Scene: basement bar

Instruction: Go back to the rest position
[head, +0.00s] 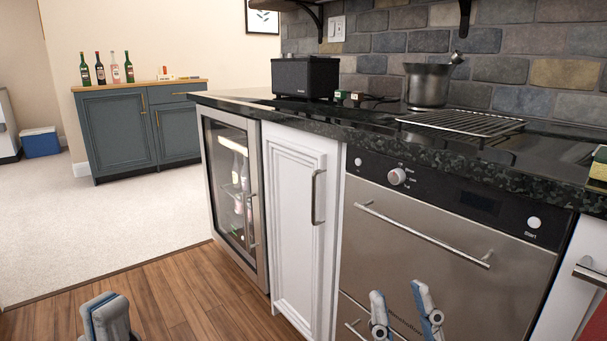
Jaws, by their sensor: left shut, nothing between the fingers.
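My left gripper (106,316) shows at the bottom left edge, over the wood floor. Its fingers are together and hold nothing. My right gripper (399,292) shows at the bottom, right of the middle, in front of the stainless dishwasher (430,235). Its two fingers stand apart with nothing seen between them. Most of both arms is out of the picture.
A black counter (360,128) runs along the right, bearing a black box (305,77), a steel pot (428,86) and a wire rack (462,122). Below are a glass-door fridge (232,190) and a white cabinet (293,215). Open floor (165,290) lies at left.

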